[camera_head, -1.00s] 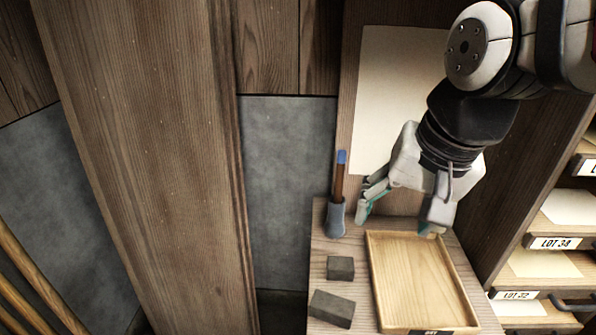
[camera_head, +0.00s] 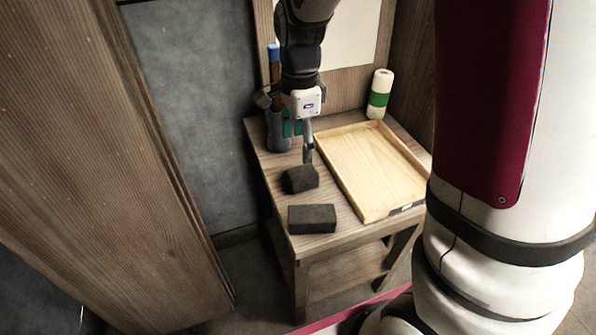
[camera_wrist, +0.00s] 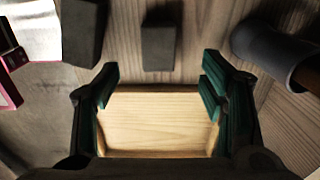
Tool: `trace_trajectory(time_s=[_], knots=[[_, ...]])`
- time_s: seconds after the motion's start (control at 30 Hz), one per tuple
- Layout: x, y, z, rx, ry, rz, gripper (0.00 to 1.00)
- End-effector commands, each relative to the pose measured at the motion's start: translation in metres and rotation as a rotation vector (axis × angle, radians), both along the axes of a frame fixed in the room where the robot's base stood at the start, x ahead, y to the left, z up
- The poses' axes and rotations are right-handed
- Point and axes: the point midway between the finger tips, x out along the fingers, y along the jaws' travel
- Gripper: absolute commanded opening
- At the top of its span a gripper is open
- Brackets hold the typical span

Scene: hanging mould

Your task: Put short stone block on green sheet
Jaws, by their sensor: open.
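The short stone block (camera_head: 301,179) is a small dark grey block on the wooden table, just in front of my gripper (camera_head: 299,142). In the wrist view the short block (camera_wrist: 158,47) lies just beyond the fingertips, between their lines. My gripper is open and empty above the table, its teal-padded fingers (camera_wrist: 160,82) apart. The longer stone block (camera_head: 312,218) lies nearer the table's front edge; it also shows in the wrist view (camera_wrist: 83,30). No green sheet can be made out in either view.
A shallow wooden tray (camera_head: 340,188) fills the table's right side. A grey cup (camera_head: 278,132) with a blue-tipped stick stands behind my gripper. A white roll with a green band (camera_head: 379,93) stands at the back right. A pale sheet (camera_head: 352,42) is on the back board.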

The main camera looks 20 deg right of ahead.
Motion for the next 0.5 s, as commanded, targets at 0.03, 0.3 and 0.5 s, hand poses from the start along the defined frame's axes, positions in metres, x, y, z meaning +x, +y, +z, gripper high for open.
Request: trace_trajectory(time_s=[0.03, 0.3, 0.5], knots=[[0.0, 0.0, -0.013, 0.0, 0.005, 0.0, 0.65], [0.0, -0.001, -0.05, 0.0, 0.002, 0.003, 0.65], [-0.001, -0.002, -0.063, 0.0, 0.003, 0.001, 0.65]])
